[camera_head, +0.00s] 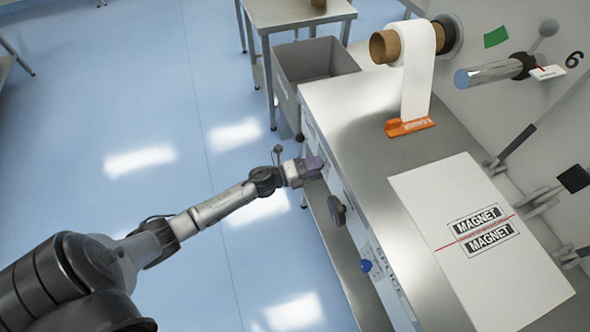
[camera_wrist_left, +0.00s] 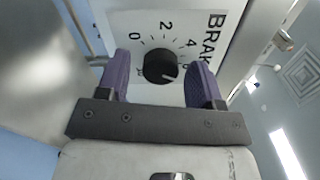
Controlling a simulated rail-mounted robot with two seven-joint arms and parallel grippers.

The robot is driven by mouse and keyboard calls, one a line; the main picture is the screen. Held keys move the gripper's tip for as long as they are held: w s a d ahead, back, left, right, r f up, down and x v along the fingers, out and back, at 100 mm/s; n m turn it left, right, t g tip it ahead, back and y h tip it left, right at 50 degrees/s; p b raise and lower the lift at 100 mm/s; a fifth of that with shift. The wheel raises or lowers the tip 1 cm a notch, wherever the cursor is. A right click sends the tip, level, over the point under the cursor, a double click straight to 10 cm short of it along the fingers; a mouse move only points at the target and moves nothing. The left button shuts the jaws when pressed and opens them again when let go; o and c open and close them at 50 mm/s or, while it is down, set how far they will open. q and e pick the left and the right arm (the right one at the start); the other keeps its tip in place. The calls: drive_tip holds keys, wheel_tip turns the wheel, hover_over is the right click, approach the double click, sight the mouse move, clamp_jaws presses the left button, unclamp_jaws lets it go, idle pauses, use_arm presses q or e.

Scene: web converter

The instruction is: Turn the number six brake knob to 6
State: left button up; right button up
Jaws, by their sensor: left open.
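The black brake knob (camera_wrist_left: 160,67) sits on a white panel with a dial marked 0, 2, 4 and more, under the letters "BRAK" (camera_wrist_left: 212,38). A light pointer mark on the knob points to the lower right in the left wrist view. The right finger partly covers the dial's right side, so the exact number cannot be read. My left gripper (camera_wrist_left: 160,82) is open, with its purple fingers on either side of the knob and gaps showing. In the head view my left gripper (camera_head: 318,166) is at the bench's front face, and the knob is hidden. My right gripper is not in view.
On the bench's front face, a dark round knob (camera_head: 338,210) and a blue knob (camera_head: 366,266) sit nearer. The steel benchtop (camera_head: 345,105) holds an orange tool (camera_head: 409,126) and a white plate with magnet labels (camera_head: 430,205). A grey bin (camera_head: 312,62) stands behind. Floor at left is clear.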

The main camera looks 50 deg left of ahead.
use_arm(q)
drive_tip(key=p+v, duration=0.1)
drive_tip(key=v, duration=1.2)
idle(0.4)
drive_tip(key=a+f+n+g+y, duration=0.2)
drive_tip(key=a+n+g+y, duration=0.2)
drive_tip(key=a+n+y, duration=0.75)
drive_tip(key=s+d+r+n+g+h+p, duration=0.25)
drive_tip(key=s+d+n+g, duration=0.3)
drive_tip(key=s+d, duration=0.65)
drive_tip(key=s+d+r+n+g+h+p, duration=0.1)
drive_tip(key=s+d+r+n+g+h, duration=0.2)
drive_tip(key=s+d+n, duration=0.85)
drive_tip(key=w+d+r+m+p, duration=0.1)
drive_tip(key=d+r+m+p, duration=0.1)
drive_tip(key=r+p, duration=1.6)
drive_tip(key=w+d+r+m+p, duration=0.2)
drive_tip(key=r+m+p, duration=0.1)
drive_tip(key=r+p, duration=1.5)
drive_tip(key=shift+w+d+r+y, duration=0.2)
drive_tip(key=shift+w+d+y, duration=0.15)
drive_tip(key=shift+y, duration=0.05)
